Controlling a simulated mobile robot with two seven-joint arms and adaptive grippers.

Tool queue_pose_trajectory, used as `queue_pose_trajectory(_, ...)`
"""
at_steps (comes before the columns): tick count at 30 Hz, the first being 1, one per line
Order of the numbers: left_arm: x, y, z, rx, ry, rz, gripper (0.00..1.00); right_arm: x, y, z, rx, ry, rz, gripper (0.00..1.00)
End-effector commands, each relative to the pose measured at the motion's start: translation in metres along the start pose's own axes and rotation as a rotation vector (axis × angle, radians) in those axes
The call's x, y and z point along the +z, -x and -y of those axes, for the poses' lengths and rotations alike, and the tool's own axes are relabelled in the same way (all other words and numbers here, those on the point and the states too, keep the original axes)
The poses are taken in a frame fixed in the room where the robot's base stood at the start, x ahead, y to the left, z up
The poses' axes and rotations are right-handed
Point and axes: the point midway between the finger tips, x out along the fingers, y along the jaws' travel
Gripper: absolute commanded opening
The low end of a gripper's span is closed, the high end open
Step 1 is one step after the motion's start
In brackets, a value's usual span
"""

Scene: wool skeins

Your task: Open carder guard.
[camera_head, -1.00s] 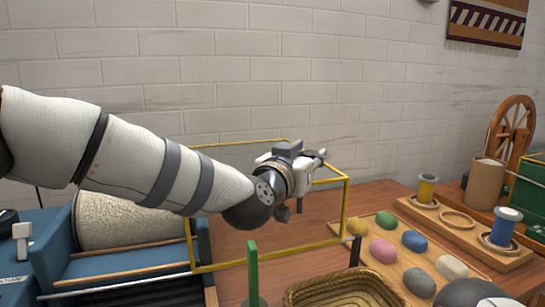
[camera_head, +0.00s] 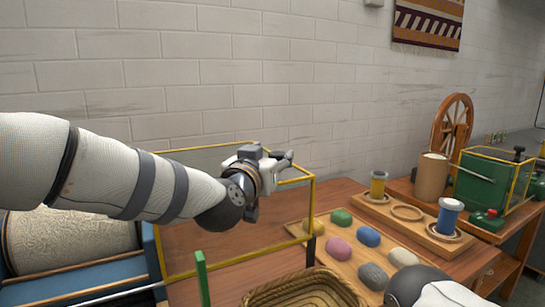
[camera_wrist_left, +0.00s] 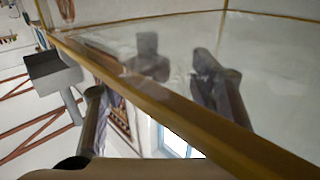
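The carder guard (camera_head: 312,215) is a clear panel box with a yellow frame, standing over the right side of the blue carder. The carder's pale textured drum (camera_head: 70,242) shows at the left, partly behind my left arm. My left gripper (camera_head: 284,160) is at the guard's upper part, near its top right corner, pointing right. In the left wrist view a yellow frame bar (camera_wrist_left: 150,92) runs diagonally close to the camera. Two dark finger shapes (camera_wrist_left: 180,72) show beyond it, apart, with nothing seen between them. Contact with the frame is unclear.
A green post (camera_head: 202,279) and a wicker basket (camera_head: 300,291) stand in front of the guard. A wooden board (camera_head: 340,272) with coloured wool balls, a spool rack (camera_head: 408,219), a spinning wheel (camera_head: 452,125) and a green box (camera_head: 485,180) are to the right.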

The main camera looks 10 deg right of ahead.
Motion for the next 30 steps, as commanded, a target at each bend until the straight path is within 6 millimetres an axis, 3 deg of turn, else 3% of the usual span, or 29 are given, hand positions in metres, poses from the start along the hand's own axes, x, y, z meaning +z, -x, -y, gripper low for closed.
queue_pose_trajectory(7,-0.001,0.012,-0.003,0.006,-0.003,0.001,0.51,0.000,0.000,0.000,0.000,0.000,-0.001,0.40)
queue_pose_trajectory(15,0.000,0.078,-0.001,0.004,-0.002,0.002,0.51,0.000,0.000,0.000,0.000,0.000,-0.001,0.40)
queue_pose_trajectory(21,0.000,0.113,0.001,0.001,0.000,0.000,0.51,0.000,0.000,0.000,0.000,0.000,-0.001,0.40)
queue_pose_trajectory(30,0.000,0.120,0.001,0.001,0.001,0.001,0.51,0.000,0.000,0.000,0.000,0.000,-0.001,0.40)
